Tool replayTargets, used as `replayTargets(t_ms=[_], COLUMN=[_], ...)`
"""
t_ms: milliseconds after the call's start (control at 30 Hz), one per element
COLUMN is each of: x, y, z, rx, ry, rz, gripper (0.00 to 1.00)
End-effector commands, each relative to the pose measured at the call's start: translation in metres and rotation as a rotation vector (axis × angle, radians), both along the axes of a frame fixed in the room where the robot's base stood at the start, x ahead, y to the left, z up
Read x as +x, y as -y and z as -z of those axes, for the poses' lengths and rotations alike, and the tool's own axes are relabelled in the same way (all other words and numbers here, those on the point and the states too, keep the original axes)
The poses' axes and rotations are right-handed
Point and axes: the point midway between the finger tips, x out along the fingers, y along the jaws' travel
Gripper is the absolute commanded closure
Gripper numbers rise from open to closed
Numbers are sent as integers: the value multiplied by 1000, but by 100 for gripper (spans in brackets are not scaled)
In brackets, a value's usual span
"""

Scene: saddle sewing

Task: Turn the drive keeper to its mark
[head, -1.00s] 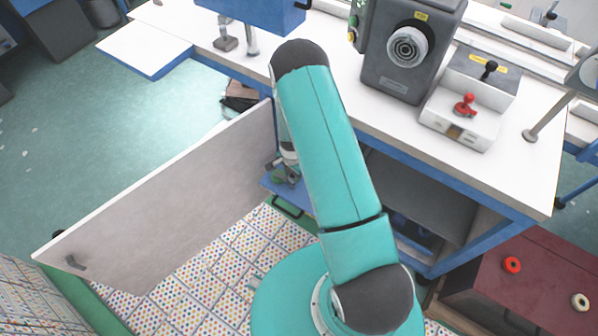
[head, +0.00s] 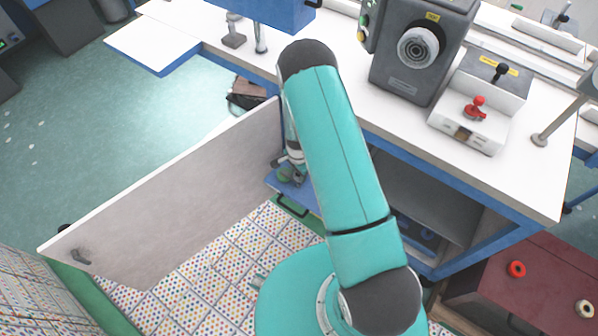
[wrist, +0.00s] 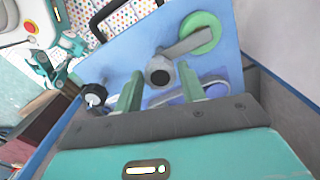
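In the wrist view a grey lever (wrist: 185,43) with a round dark hub (wrist: 160,71) and a green disc (wrist: 201,33) at its far end is on a blue panel (wrist: 228,70). This looks like the drive keeper; I make out no clear mark. My gripper (wrist: 160,70) has two green fingers held apart, one on each side of the hub in the picture. Gaps show between fingers and hub, and I cannot tell any contact. In the head view my arm hides most of this area; part of the blue panel (head: 308,199) shows beside it.
A black knob (wrist: 93,95) stands left of the fingers. A black handle (head: 291,207) is at the blue panel's front edge. An open pale door (head: 170,190) stands to the left. The white bench (head: 400,125) above carries a grey machine (head: 415,60) and a red-knobbed box (head: 478,120).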

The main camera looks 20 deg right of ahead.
Motion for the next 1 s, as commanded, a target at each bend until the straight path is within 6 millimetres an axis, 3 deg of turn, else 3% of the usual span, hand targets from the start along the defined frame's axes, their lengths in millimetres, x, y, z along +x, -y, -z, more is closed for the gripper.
replayTargets(t_ms=[67,467,667,1000], x=[0,0,1,1], y=[0,2,1,1], z=[0,-6,-37,-107], rx=[0,-1,-1,0], ry=[0,1,3,3], rz=[0,0,0,1], gripper=[43,43,43,43])
